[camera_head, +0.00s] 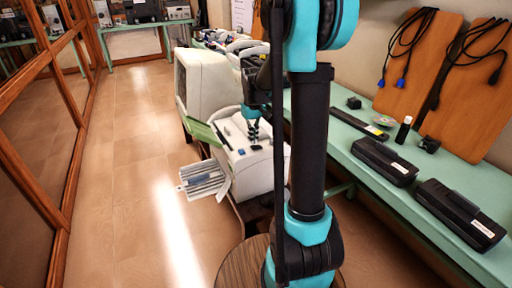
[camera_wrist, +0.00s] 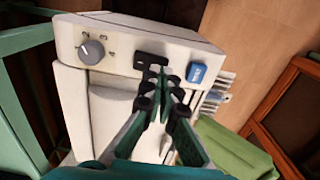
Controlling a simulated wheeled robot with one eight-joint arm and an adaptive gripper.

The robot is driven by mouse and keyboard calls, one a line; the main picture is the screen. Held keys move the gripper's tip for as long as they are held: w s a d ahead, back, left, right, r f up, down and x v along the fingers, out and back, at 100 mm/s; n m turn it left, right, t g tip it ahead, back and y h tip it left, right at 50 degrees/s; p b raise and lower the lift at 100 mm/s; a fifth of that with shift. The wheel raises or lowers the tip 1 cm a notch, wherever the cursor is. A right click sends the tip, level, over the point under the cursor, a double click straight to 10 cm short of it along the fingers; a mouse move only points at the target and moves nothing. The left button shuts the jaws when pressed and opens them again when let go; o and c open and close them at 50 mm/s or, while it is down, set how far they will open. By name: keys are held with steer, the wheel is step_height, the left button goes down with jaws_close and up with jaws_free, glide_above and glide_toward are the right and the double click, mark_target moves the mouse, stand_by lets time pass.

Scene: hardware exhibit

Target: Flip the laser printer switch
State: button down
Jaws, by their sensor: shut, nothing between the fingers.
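The laser printer (camera_head: 260,172) is a white box left of my arm in the head view, with a slatted paper tray at its left side. In the wrist view, the printer's white body (camera_wrist: 122,35) fills the middle. Its panel carries a grey round dial (camera_wrist: 92,52), a small black fitting (camera_wrist: 150,61) and a blue rectangular piece (camera_wrist: 196,73). I cannot tell for sure which one is the switch. My gripper (camera_wrist: 170,83) is shut and empty, its tips close to the panel between the black fitting and the blue piece. Contact cannot be told. In the head view, my gripper (camera_head: 253,138) points down over the printer's top.
A large cream monitor-like case (camera_head: 205,85) stands behind the printer, with a green flap (camera_head: 203,132) beside it. A green bench (camera_head: 360,180) on the right holds black cartridges (camera_head: 385,160). Wood-framed glass panels (camera_head: 40,150) line the left. The floor between is clear.

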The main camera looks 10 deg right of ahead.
mark_target(253, 147)
steer(key=shift+f, duration=1.05)
stand_by(1.0)
steer(key=shift+r, duration=3.5)
steer(key=s+f+m+t, duration=0.1)
steer(key=s+f, duration=0.4)
steer(key=s, duration=0.6)
steer(key=s+f+m+t, duration=0.1)
steer(key=s+f+t, duration=0.2)
steer(key=s, duration=0.9)
step_height(253, 147, down, 2)
steer(key=shift+s+a+f+m, duration=0.1)
steer(key=shift+s+a+m, duration=0.2)
steer(key=shift+a, duration=0.1)
